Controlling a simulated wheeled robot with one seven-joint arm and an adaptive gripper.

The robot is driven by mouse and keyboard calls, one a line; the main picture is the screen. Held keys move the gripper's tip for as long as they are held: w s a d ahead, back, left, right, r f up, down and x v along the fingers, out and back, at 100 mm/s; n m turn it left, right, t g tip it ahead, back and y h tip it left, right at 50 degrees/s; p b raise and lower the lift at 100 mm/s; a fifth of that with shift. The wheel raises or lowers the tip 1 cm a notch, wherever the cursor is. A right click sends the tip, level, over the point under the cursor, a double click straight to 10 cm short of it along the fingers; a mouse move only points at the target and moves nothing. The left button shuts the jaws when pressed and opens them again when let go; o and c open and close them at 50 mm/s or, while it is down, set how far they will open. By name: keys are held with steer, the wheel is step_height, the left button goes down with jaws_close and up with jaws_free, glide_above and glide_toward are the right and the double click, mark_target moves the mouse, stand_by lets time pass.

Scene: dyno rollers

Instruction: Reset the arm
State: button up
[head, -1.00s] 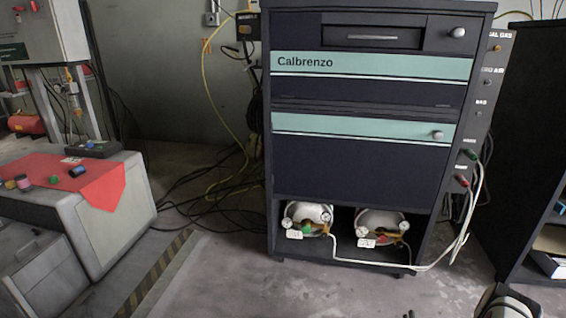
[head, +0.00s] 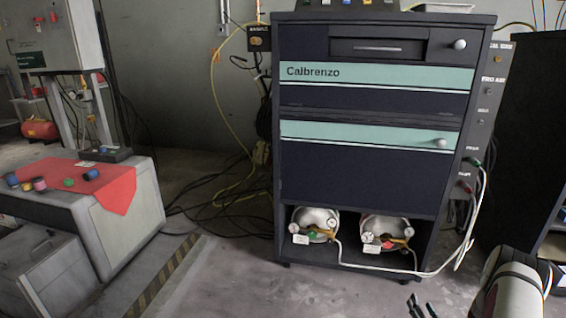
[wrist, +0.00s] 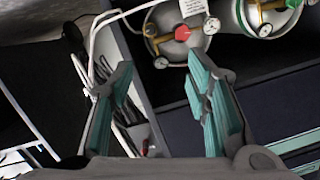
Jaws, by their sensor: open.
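My gripper (head: 422,308) is at the bottom right of the head view, partly cut off by the frame edge, in front of the dark Calbrenzo cabinet (head: 362,172). In the wrist view my gripper (wrist: 158,85) shows two teal-padded fingers spread apart, with nothing held between them. Two gas cylinders with gauges lie in the cabinet's open lower bay: the left one (head: 315,218) and the right one (head: 386,228). In the wrist view a cylinder with a red knob (wrist: 172,48) and another with a green knob (wrist: 258,28) appear beyond the fingertips.
A white hose (head: 481,215) runs from the cabinet's right side panel to the cylinders. A bench with a red cloth (head: 118,192) and small coloured items stands at the left. A dark shelf (head: 535,130) stands at the right.

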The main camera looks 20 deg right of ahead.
steer(key=w+d+r+n+g+y, duration=0.1)
steer(key=w+r+n+g+y, duration=0.1)
steer(key=w+r, duration=0.75)
steer(key=w+a+r+n+g, duration=0.15)
steer(key=a+r, duration=0.25)
steer(key=r, duration=0.5)
steer(key=w+a+r+n+g, duration=0.1)
steer(key=w+a+r+g, duration=0.15)
steer(key=a+r, duration=0.45)
steer(key=s+a+r+n+g+y, duration=0.1)
steer(key=s+a+r+g, duration=0.1)
steer(key=s+a+r, duration=0.75)
steer(key=s+a+r+n+g+y, duration=0.1)
steer(key=s+a+r+g+y, duration=0.1)
steer(key=s+a+r, duration=0.8)
steer(key=s+a+r+n+g+y+p, duration=0.1)
steer(key=s+a+r+g, duration=0.1)
steer(key=s+a, duration=0.75)
steer(key=s+a+r+n+g+y, duration=0.15)
steer(key=s+a, duration=0.45)
steer(key=s, duration=0.6)
step_height(320, 180, up, 41)
steer(key=t+p, duration=0.3)
steer(key=p, duration=3.5)
steer(key=shift+d+f, duration=0.2)
steer(key=shift+d, duration=0.1)
steer(key=shift+o, duration=0.6)
steer(key=shift+w+t, duration=0.1)
steer(key=shift+t, duration=0.15)
